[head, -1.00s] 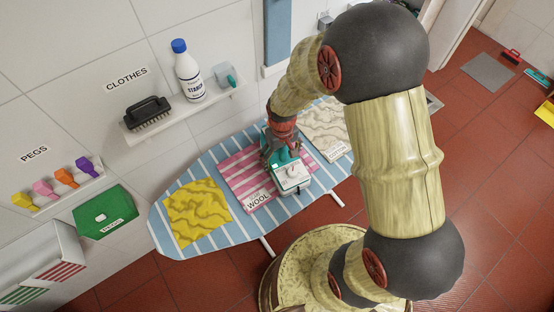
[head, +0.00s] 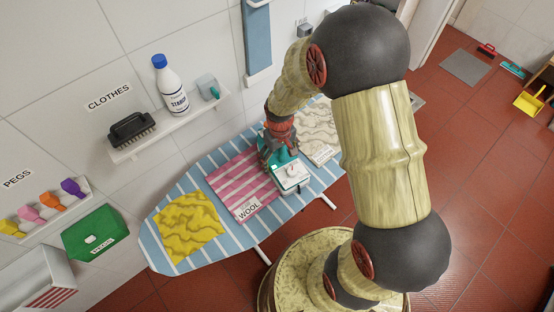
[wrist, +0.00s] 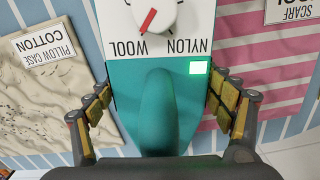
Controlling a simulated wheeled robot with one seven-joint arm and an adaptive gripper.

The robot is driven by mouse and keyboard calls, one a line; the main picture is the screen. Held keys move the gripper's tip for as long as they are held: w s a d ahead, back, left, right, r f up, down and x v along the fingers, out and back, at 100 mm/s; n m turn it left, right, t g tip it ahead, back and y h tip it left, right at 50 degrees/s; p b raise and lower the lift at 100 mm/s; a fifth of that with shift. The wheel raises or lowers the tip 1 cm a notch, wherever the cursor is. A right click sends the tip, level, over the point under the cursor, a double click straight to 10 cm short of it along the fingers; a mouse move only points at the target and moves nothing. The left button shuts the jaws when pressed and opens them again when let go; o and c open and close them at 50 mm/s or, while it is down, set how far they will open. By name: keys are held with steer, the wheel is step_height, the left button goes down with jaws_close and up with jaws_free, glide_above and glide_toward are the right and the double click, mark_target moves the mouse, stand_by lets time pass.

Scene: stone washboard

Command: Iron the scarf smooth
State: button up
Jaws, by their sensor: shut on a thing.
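The scarf (head: 235,180) is a pink-striped cloth labelled "WOOL" near the middle of the ironing board, and its stripes look straight and flat. In the wrist view the scarf (wrist: 265,65) lies at the right with a "SCARF" label. My gripper (head: 272,158) is shut on the teal and white iron (head: 291,178). The iron is at the scarf's right end and hides part of it; I cannot tell whether it touches the cloth. In the wrist view my gripper's fingers (wrist: 158,95) flank the teal handle. The iron's dial (wrist: 148,18) has its red pointer towards "WOOL", and a green light is lit.
A beige creased pillow case (head: 318,138) labelled "COTTON" lies right of the iron. A yellow wrinkled cloth (head: 190,225) lies on the board's left end. The blue-striped ironing board (head: 158,228) stands by a wall shelf holding a brush (head: 132,130) and a starch bottle (head: 171,85).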

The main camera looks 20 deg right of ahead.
steer(key=shift+w+r, duration=0.15)
steer(key=shift+r, duration=0.1)
steer(key=shift+r+p, duration=2.25)
steer(key=shift+r, duration=0.65)
steer(key=shift+r+p, duration=1.15)
steer(key=shift+r, duration=0.4)
steer(key=w+f, duration=0.1)
steer(key=w+a, duration=0.1)
steer(key=w, duration=0.1)
steer(key=shift+f+p, duration=0.35)
steer(key=shift+f, duration=0.05)
steer(key=shift+w+a+f, duration=0.15)
steer(key=shift+w+f, duration=0.2)
steer(key=shift+f+b, duration=1.8)
steer(key=shift+f, duration=0.9)
